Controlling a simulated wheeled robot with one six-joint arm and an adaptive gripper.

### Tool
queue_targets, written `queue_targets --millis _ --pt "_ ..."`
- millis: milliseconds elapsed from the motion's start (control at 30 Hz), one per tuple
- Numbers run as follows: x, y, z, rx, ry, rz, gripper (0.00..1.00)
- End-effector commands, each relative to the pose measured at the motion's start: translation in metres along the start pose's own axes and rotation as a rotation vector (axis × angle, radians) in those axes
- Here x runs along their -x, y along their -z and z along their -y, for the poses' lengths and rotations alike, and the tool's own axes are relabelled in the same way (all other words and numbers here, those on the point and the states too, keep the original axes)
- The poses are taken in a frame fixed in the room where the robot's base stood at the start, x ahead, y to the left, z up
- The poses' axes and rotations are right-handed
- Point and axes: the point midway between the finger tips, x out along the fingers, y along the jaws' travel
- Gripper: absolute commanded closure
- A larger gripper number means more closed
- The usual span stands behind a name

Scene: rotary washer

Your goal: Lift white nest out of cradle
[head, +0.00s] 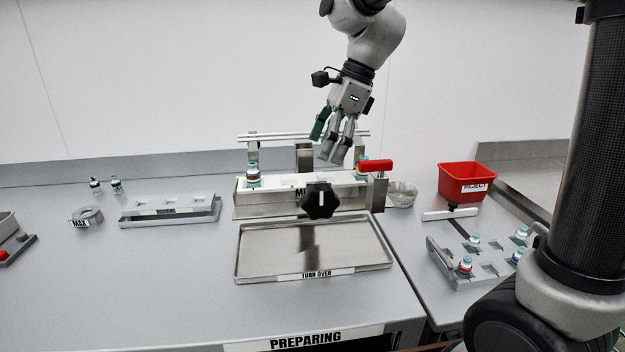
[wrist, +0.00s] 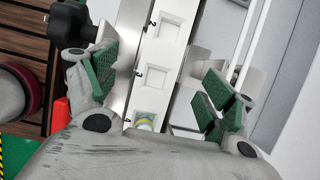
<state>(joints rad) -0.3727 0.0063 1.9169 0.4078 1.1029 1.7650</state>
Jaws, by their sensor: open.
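The white nest (head: 285,184) is a long bar with square pockets, lying in the metal cradle (head: 270,211) behind the black star knob (head: 319,201). A capped vial (head: 253,175) stands at its left end and another (head: 361,168) near its right end. In the wrist view the nest (wrist: 153,76) runs between my finger pads, with numbered empty pockets and a vial (wrist: 144,122) in the lowest visible one. My gripper (head: 334,148) is open and empty above the nest, right of its middle. Its green pads lie on either side of the nest in the wrist view.
A red handle (head: 375,165) sits at the cradle's right end, and two rails (head: 285,135) run behind it. A metal tray (head: 310,248) lies in front. A red reject bin (head: 466,180) and a vial rack (head: 480,262) stand right; another rack (head: 170,210) stands left.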

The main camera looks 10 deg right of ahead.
Motion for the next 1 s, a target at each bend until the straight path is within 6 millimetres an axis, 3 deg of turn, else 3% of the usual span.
queue_targets --millis 167,600,867,900,1000 --pt "-0.014 -0.002 0.000 -0.011 -0.007 0.002 0.17" --pt "-0.075 -0.002 0.000 -0.011 -0.005 0.002 0.17" --pt "-0.080 -0.002 0.001 -0.011 -0.002 0.003 0.17" --pt "-0.080 -0.002 0.001 -0.011 -0.002 0.003 0.19" --pt "-0.080 -0.002 0.001 -0.011 -0.002 0.003 0.37"
